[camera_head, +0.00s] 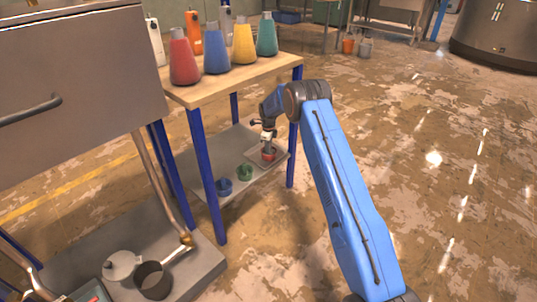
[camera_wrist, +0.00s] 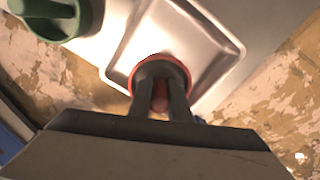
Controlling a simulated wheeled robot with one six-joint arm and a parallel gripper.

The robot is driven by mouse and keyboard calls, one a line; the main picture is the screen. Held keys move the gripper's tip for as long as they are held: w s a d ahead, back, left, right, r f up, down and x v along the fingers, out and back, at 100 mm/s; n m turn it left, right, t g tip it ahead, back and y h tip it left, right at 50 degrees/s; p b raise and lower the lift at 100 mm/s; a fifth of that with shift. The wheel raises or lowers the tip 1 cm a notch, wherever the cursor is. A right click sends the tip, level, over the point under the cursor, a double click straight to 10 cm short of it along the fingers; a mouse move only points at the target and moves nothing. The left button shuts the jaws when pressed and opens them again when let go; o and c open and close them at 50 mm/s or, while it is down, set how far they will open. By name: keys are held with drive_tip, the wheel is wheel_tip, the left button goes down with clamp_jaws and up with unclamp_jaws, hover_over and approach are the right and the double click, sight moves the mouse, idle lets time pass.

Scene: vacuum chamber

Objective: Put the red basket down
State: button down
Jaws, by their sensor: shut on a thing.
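The red basket (camera_head: 269,155) is small and sits at the far right end of the table's lower shelf (camera_head: 205,166), at a shallow metal tray (camera_head: 282,158). My gripper (camera_head: 268,138) is directly above it, pointing down. In the wrist view, the two dark fingers of my gripper (camera_wrist: 161,88) are shut on the red basket (camera_wrist: 160,66) at its middle. Its red rim and dark inside show around the fingertips. The basket overlaps the near part of the tray (camera_wrist: 195,35); I cannot tell whether it touches the tray floor.
A green basket (camera_head: 245,172) and a blue basket (camera_head: 224,187) stand left of the tray on the shelf. A blue table leg (camera_head: 292,155) is close to my gripper. Several coloured flasks stand on the tabletop (camera_head: 225,84) above.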

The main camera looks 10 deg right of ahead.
drive_tip(key=shift+f, duration=0.7)
drive_tip(key=c, duration=1.7)
unclamp_jaws()
drive_tip(key=shift+f, duration=0.15)
drive_tip(key=shift+o, duration=0.2)
wheel_tip(320, 180, up, 8)
drive_tip(key=shift+f, duration=0.1)
